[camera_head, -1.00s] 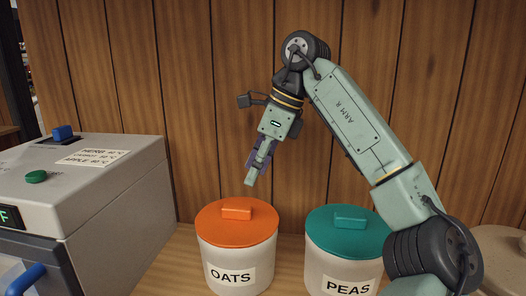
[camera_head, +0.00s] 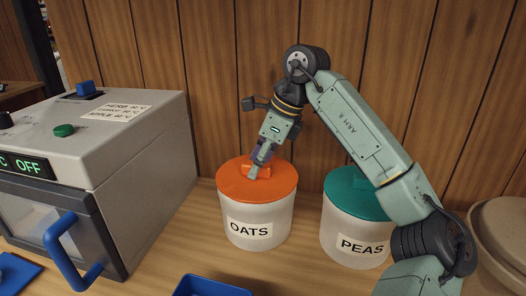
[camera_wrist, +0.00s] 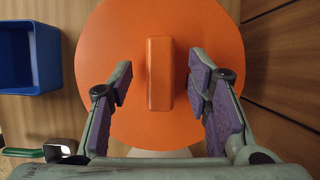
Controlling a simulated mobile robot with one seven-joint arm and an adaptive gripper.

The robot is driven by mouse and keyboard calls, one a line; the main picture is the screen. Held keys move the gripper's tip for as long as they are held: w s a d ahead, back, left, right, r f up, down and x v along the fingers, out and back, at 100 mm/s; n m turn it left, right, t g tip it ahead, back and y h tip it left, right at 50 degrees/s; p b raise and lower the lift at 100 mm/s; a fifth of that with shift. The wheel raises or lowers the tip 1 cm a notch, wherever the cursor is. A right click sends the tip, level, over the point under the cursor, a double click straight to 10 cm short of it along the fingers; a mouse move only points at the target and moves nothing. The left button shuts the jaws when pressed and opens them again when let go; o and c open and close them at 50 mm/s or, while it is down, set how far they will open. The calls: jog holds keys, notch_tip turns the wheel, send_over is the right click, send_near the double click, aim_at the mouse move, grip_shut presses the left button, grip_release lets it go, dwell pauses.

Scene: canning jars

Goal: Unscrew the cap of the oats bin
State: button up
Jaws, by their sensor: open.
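The oats bin (camera_head: 256,232) is a white tub labelled OATS, standing upright on the wooden counter. Its round orange cap (camera_head: 232,188) sits on top with a raised bar handle. In the wrist view the orange cap (camera_wrist: 225,50) fills the middle, and its bar handle (camera_wrist: 160,75) runs up and down the picture. My gripper (camera_head: 256,172) is just above the cap and points down at it. In the wrist view my gripper (camera_wrist: 160,80) is open, with one purple-padded finger on each side of the handle and a gap on both sides. Fingertip height against the handle is unclear.
A white PEAS bin (camera_head: 350,228) with a teal cap stands to the right, partly behind my arm. A grey machine (camera_head: 140,150) with a blue handle stands left. A blue tray (camera_head: 210,288) lies in front. A wooden wall is close behind.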

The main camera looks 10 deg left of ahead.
jog(key=shift+c, duration=0.2)
grip_shut()
jog(key=c, duration=0.6)
grip_release()
jog(key=shift+c, duration=0.2)
grip_shut()
jog(key=shift+r+n+g+p, duration=0.3)
jog(key=shift+n+p, duration=0.4)
jog(key=shift+p, duration=0.2)
jog(key=shift+w+f+n+g+p, duration=0.1)
jog(key=shift+n+g+p, duration=0.3)
jog(key=shift+n+p, duration=0.6)
jog(key=shift+f+n, duration=0.25)
jog(key=shift+n, duration=0.35)
